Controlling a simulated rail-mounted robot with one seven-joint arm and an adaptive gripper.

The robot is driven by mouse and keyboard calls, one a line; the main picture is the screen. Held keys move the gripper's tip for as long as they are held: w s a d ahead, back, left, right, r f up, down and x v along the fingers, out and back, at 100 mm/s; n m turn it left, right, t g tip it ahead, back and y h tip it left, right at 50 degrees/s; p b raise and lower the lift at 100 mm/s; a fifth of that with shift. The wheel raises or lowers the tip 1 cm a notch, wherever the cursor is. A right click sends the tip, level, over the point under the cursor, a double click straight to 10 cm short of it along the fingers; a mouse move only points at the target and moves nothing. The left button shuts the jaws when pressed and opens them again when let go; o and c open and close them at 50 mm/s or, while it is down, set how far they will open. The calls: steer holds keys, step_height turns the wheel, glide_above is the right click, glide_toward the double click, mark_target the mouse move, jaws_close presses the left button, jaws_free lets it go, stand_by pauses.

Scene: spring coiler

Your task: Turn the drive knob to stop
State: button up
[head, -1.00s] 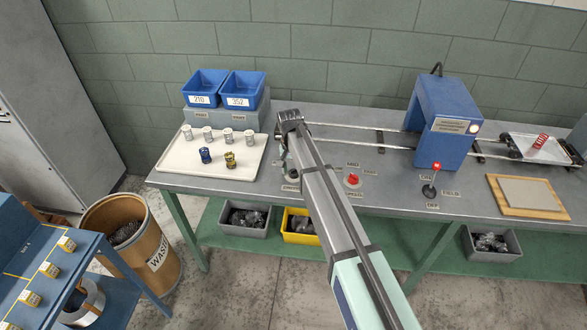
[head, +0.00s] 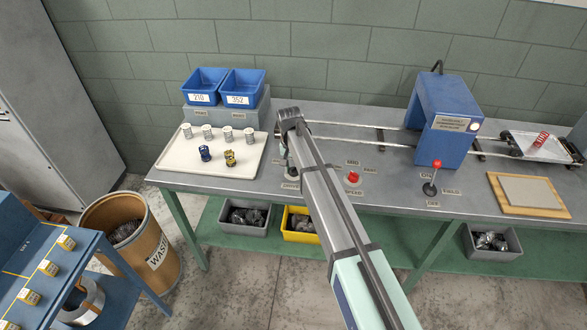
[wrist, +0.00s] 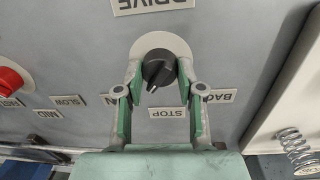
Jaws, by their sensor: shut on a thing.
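The drive knob (wrist: 160,70) is black with a pointer tab and sits on a round pale plate (wrist: 177,45) in the wrist view. Its tab points down and slightly left, close to the STOP label (wrist: 168,113) but not squarely at it. A DRIVE label (wrist: 152,4) lies across the plate from STOP. The BACK label (wrist: 216,96) is at right; a label at left is partly hidden by a finger. My gripper (wrist: 158,74) has its green fingers on both sides of the knob, shut on it. In the head view my arm partly hides the knob.
A red knob (head: 353,177) with speed labels stands right of my arm. A red-topped lever (head: 436,164) is farther right. A white tray (head: 180,162) with springs and small cylinders lies left. A blue machine housing (head: 445,120) stands over rails behind.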

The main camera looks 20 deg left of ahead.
steer(key=n+b, duration=0.1)
steer(key=n, duration=0.3)
steer(key=shift+s+f, duration=0.1)
steer(key=shift+n+t+b, duration=0.3)
steer(key=shift+n+b, duration=0.25)
steer(key=shift+n, duration=1.15)
steer(key=o, duration=1.1)
steer(key=shift+o, duration=0.2)
step_height(320, 180, up, 12)
steer(key=shift+s+a, duration=0.3)
